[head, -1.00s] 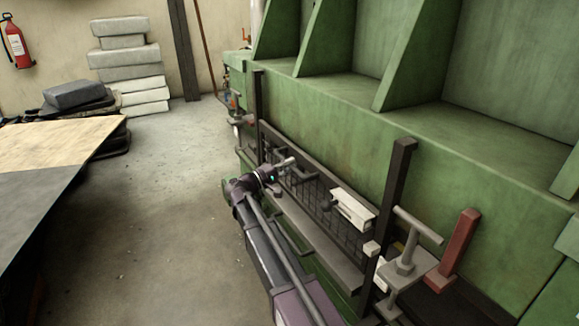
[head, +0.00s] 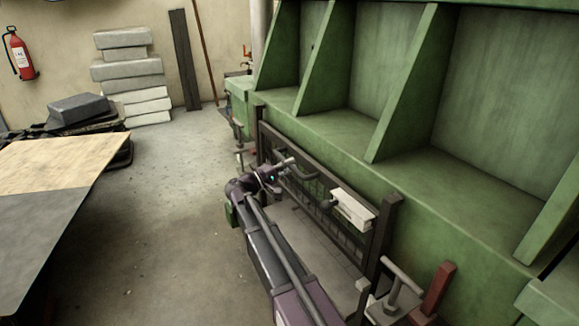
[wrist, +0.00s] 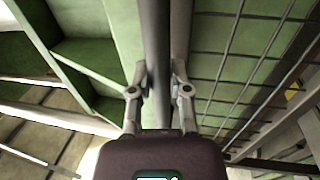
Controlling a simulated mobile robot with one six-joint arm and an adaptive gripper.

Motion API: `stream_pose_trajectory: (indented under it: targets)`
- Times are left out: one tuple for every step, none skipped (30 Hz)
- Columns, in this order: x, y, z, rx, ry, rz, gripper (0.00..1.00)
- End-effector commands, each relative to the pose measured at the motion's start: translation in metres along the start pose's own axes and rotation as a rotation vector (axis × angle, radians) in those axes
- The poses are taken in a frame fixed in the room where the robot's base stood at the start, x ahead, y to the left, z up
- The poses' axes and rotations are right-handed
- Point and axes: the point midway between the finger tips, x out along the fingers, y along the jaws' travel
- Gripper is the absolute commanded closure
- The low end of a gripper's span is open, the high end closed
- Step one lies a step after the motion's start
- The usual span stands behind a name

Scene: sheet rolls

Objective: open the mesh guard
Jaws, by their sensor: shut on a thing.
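The mesh guard (head: 342,231) is a dark frame with wire mesh on the front of the green machine, between two dark posts. Its top edge stands near the tops of the posts. A pale block (head: 352,208) sits on its front towards the right. My gripper (wrist: 158,78) is shut on a dark round bar (wrist: 156,35), the guard's handle, which runs between its fingers in the wrist view. The guard's mesh (wrist: 245,70) shows to the right there. In the head view my dark purple wrist is at the guard's left part, and the fingertips are hard to make out.
The green machine (head: 430,85) with its ribs fills the right side. A T-handled clamp (head: 395,290) and a red upright bar (head: 438,290) stand at the lower right. A table (head: 45,165) is at the left. Bare floor (head: 165,240) lies between table and machine.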

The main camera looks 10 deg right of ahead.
Motion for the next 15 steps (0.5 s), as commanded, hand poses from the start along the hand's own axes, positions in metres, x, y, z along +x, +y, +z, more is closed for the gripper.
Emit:
stream_pose_trajectory:
  targets:
    - [0.003, 0.011, -0.001, 0.0, 0.0, 0.001, 1.0]
    - [0.004, 0.013, 0.0, 0.0, 0.0, 0.001, 1.0]
    - [0.004, 0.016, 0.0, 0.0, 0.0, 0.001, 1.0]
    - [0.004, 0.018, 0.0, 0.0, 0.0, 0.001, 1.0]
    - [0.005, 0.019, 0.0, 0.0, 0.0, 0.001, 1.0]
    - [0.005, 0.021, 0.0, 0.0, 0.0, 0.001, 1.0]
    - [0.005, 0.022, 0.0, 0.0, 0.0, 0.001, 1.0]
    - [0.005, 0.022, 0.0, 0.0, 0.0, 0.001, 1.0]
    - [0.005, 0.023, 0.0, 0.0, 0.0, 0.001, 1.0]
    - [0.006, 0.024, 0.0, 0.0, -0.001, 0.001, 1.0]
    - [0.006, 0.024, 0.0, 0.0, -0.001, 0.001, 1.0]
    - [0.006, 0.024, 0.0, 0.0, -0.001, 0.001, 1.0]
    - [0.006, 0.024, 0.0, 0.0, -0.001, 0.001, 1.0]
    - [0.006, 0.024, 0.0, 0.0, -0.001, 0.001, 1.0]
    - [0.005, 0.024, 0.0, 0.0, 0.0, 0.001, 1.0]
